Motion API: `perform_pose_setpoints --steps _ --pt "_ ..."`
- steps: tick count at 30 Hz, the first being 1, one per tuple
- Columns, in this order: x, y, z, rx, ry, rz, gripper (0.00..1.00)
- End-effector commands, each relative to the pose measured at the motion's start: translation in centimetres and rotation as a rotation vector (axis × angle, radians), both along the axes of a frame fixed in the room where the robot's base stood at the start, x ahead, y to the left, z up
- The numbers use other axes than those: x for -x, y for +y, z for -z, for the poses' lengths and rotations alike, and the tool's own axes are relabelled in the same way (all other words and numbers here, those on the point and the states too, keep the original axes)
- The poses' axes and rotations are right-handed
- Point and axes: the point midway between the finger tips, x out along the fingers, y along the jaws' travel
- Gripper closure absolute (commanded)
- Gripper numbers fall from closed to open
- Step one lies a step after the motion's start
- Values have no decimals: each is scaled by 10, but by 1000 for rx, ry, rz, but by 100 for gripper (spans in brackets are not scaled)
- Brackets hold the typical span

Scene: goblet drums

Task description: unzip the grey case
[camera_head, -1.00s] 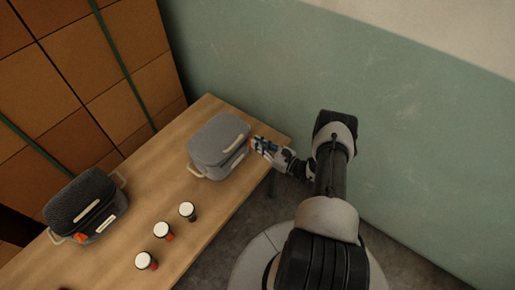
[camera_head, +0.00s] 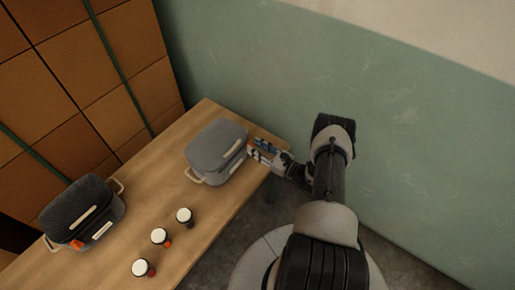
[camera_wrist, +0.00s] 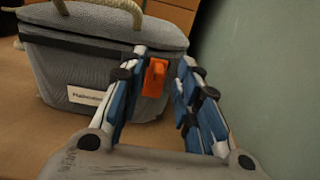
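The grey case (camera_head: 214,150) stands on the wooden table near its far right end. It has a rounded lid, pale rope handles and a dark band below the lid. In the wrist view the case (camera_wrist: 60,72) fills the upper left, with a white label on its front. An orange zip pull (camera_wrist: 155,78) hangs at the case's right corner. My gripper (camera_wrist: 163,58) is open, with its blue-padded fingers on either side of the pull. A gap shows right of the pull; the left finger is close, and I cannot tell whether it touches. In the head view my gripper (camera_head: 249,150) is at the case's right side.
A dark case (camera_head: 82,212) with an orange tab stands at the table's left. Several small white-topped goblet drums (camera_head: 160,236) stand in front of the cases. The green wall (camera_head: 400,120) is close on the right. Bare table (camera_head: 195,235) lies right of the drums.

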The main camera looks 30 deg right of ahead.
Motion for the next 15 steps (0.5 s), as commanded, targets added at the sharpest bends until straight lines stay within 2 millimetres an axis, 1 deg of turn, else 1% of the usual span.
perform_pose_setpoints --steps 4,7,11,15 --pt "3 -1 0 -1 0 1 70" --pt "13 -6 0 -1 1 3 70" --pt "36 -15 0 -2 2 7 70" --pt "65 -25 0 -1 0 6 70"
